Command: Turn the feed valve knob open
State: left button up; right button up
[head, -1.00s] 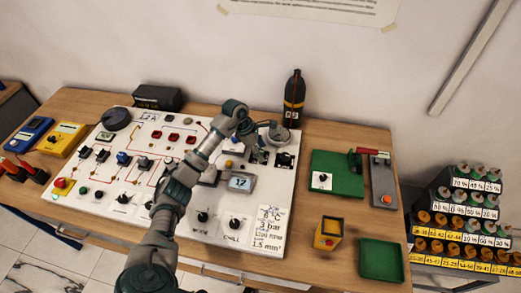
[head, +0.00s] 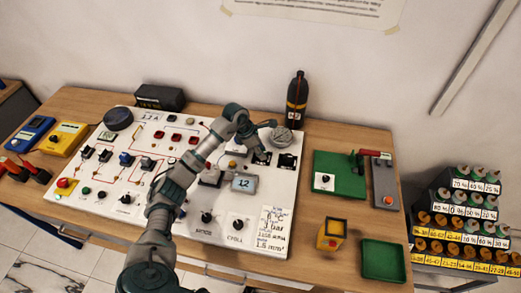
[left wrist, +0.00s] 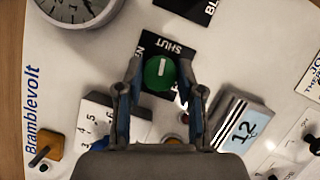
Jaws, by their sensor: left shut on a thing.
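In the left wrist view a round green knob (left wrist: 158,76) with a white pointer line sits on a black plate (left wrist: 181,49) marked SHUT. The line runs nearly up and down in that picture. A second word at the plate's left is mostly hidden by a finger. My left gripper (left wrist: 160,70) is shut on the green knob, one finger on each side. In the head view my left gripper (head: 257,149) is over a black plate at the panel's upper right and hides the knob. My right gripper is in neither view.
The white panel (head: 262,200) carries switches, knobs and a display (head: 244,183) that seems to read 12. A round gauge (head: 282,137) and another black plate (head: 288,162) are close to the gripper. A dark bottle (head: 297,98) stands behind. Green trays are at the right.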

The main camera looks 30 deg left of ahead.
pick_arm(q)
jog(key=n+p, duration=0.1)
jog(key=n, duration=0.1)
jog(key=n+t+y+p, duration=0.1)
jog(key=n, duration=0.2)
jog(key=shift+r+y, duration=0.15)
jog(key=shift+y, duration=0.15)
jog(key=n+t+y+p, duration=0.1)
jog(key=n, duration=0.3)
jog(key=shift+d, duration=0.15)
jog(key=n+y, duration=0.1)
jog(key=n, duration=0.2)
jog(key=shift+n+y, duration=0.3)
jog(key=shift+y, duration=0.1)
jog(key=shift+d+n+y, duration=0.1)
jog(key=shift+n+y, duration=0.5)
jog(key=shift+n, duration=0.9)
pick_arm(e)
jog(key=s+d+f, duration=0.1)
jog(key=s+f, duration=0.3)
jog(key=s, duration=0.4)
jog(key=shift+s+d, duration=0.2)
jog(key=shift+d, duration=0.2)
pick_arm(q)
jog(key=shift+n, duration=0.3)
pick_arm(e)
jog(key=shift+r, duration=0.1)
pick_arm(q)
jog(key=o, duration=1.2)
jog(key=shift+c, duration=0.2)
